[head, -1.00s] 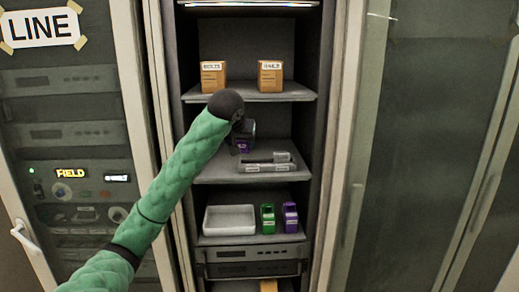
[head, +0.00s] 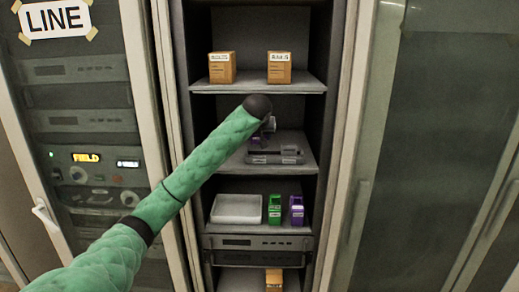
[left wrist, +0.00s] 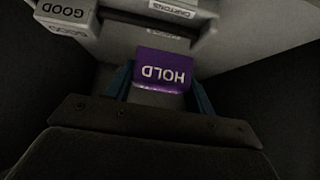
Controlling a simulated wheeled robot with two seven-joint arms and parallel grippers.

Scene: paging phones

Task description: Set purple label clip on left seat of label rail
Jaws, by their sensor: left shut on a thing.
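The purple label clip (left wrist: 162,70) reads HOLD, upside down in the left wrist view. It sits between the teal fingers of my left gripper (left wrist: 160,90), which is shut on it. In the head view, the left gripper (head: 264,127) is partly hidden behind my arm's dark joint, and a little of the purple clip (head: 256,141) shows below it. The grey label rail (head: 270,159) lies on the middle shelf, just below the clip in the picture. A grey clip (head: 290,150) is at the rail's right part. Whether the purple clip touches the rail cannot be told. My right gripper is out of view.
Two orange boxes (head: 222,67) (head: 279,67) stand on the upper shelf. The lower shelf holds a white tray (head: 237,222), a green device (head: 275,209) and a purple device (head: 296,210). The cabinet's side walls bound the shelf. A grey block marked GOOD (left wrist: 64,12) shows in the wrist view.

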